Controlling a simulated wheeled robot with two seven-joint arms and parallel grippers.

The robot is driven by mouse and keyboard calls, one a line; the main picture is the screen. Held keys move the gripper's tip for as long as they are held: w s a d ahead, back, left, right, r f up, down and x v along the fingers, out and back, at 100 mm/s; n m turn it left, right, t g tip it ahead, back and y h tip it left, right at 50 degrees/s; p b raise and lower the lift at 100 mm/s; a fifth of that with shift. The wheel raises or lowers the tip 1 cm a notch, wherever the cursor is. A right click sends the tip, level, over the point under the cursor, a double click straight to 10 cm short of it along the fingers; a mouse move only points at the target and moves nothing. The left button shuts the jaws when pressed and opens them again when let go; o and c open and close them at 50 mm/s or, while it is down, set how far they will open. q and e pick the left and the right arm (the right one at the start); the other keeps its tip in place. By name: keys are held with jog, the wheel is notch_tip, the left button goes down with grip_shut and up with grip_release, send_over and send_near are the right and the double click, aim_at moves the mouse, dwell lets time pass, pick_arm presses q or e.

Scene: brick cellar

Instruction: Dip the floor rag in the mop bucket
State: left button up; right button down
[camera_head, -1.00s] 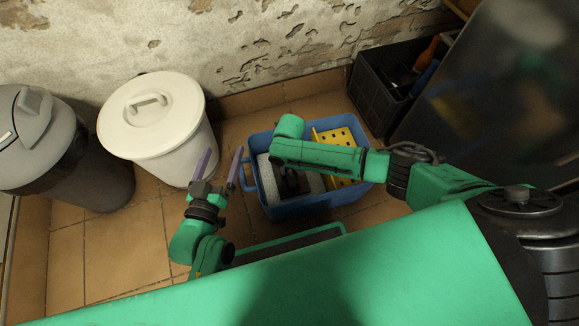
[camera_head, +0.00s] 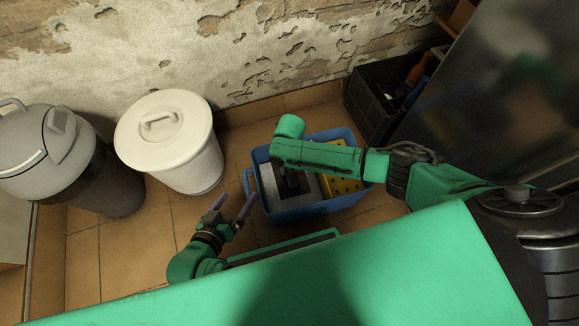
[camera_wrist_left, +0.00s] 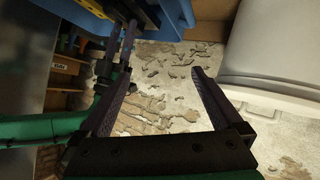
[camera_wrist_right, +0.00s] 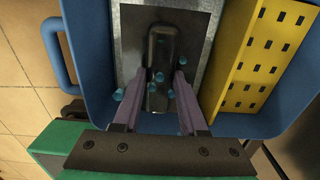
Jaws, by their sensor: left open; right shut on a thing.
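The blue mop bucket (camera_head: 305,210) stands on the tiles, with a yellow perforated wringer (camera_head: 345,160) in its right part. My right gripper (camera_wrist_right: 160,76) reaches down into it and is shut on the raised black middle (camera_wrist_right: 163,45) of a dark grey sheet, which looks like the floor rag (camera_wrist_right: 134,30). The sheet lies over a paler grey surface inside the bucket. Several blue drops (camera_wrist_right: 158,77) show around the fingers. In the head view my right arm hides much of this. My left gripper (camera_head: 230,208) is open and empty, left of the bucket near its side handle.
A white lidded bin (camera_head: 190,165) and a grey lidded container (camera_head: 100,185) stand to the left. A black crate (camera_head: 375,105) with bottles stands behind right, beside a dark panel (camera_head: 480,90). The peeling wall closes the back. Bare tiles lie front left.

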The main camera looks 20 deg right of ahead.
notch_tip(320, 180, up, 4)
jog(key=p, duration=0.2)
jog(key=shift+f+p, duration=0.25)
jog(key=shift+p, duration=0.05)
pick_arm(q)
jog(key=s+a+r+g+y+p, duration=0.4)
jog(key=a+r+g, duration=0.3)
jog(key=a, duration=0.5)
pick_arm(e)
notch_tip(320, 180, up, 2)
jog(key=shift+r+b, duration=0.25)
jog(key=shift+b, duration=0.5)
pick_arm(q)
jog(key=s+a+f+g+y+p, duration=0.1)
jog(key=f+p, duration=0.4)
jog(key=f, duration=0.6)
jog(key=shift+s+a+f+g+y+p, duration=0.3)
jog(key=shift+s+a+y, duration=0.35)
jog(key=shift+a, duration=0.45)
pick_arm(e)
notch_tip(320, 180, up, 6)
jog(key=shift+f, duration=0.2)
